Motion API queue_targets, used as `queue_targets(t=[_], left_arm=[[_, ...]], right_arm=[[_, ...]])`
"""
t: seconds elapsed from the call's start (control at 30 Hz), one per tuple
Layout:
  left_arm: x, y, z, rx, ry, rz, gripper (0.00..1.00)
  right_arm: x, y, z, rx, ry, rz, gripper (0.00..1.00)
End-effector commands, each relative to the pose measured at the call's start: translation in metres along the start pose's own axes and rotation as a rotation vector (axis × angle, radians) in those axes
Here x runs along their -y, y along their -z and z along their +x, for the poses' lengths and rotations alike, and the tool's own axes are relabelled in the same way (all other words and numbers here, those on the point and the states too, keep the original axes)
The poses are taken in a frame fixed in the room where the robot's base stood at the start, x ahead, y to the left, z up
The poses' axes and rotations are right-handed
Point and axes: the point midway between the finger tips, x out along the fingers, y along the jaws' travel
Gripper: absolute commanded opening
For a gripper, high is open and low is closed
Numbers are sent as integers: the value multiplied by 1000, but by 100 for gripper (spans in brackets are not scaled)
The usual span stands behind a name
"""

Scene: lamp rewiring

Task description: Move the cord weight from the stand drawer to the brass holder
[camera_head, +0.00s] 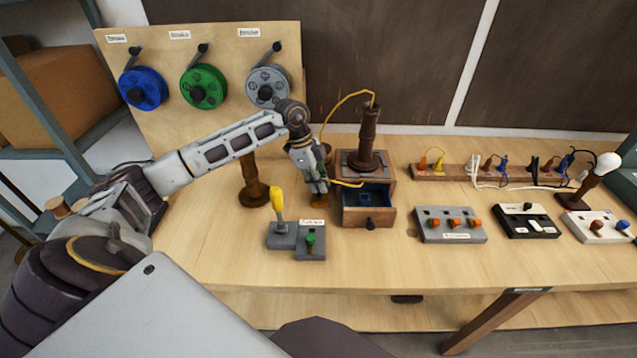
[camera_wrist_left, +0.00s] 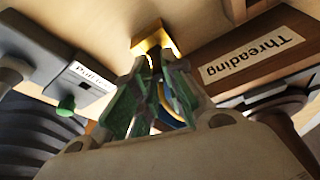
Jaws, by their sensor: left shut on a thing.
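The brass holder (camera_head: 318,201) stands on the bench just left of the wooden stand (camera_head: 380,170); it also shows as a gold block (camera_wrist_left: 153,40) past my fingertips in the left wrist view. My left gripper (camera_head: 318,187) points down just above the holder, shut on the cord weight. The weight is mostly hidden between the green-padded fingers (camera_wrist_left: 150,95). A yellow cord (camera_head: 346,184) runs from the gripper to the open stand drawer (camera_head: 369,219), which has a dark blue inside. I cannot tell whether the weight touches the holder. My right gripper is out of view.
A turned wooden post (camera_head: 253,185) stands left of the gripper. A switch box with a yellow lever (camera_head: 278,205) lies in front. Several control boxes (camera_head: 450,224) and a lamp (camera_head: 590,180) are at the right. Blue, green and grey spools (camera_head: 203,86) hang behind.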

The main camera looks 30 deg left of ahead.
Motion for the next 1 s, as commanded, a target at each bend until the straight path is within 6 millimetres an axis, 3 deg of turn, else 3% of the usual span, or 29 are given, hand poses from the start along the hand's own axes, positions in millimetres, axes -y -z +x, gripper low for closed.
queue_targets(t=[0.43,1.0], left_arm=[[0,-1,2,0,0,0,0],[0,-2,6,0,0,0,0]], right_arm=[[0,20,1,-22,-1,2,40],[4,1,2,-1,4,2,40]])
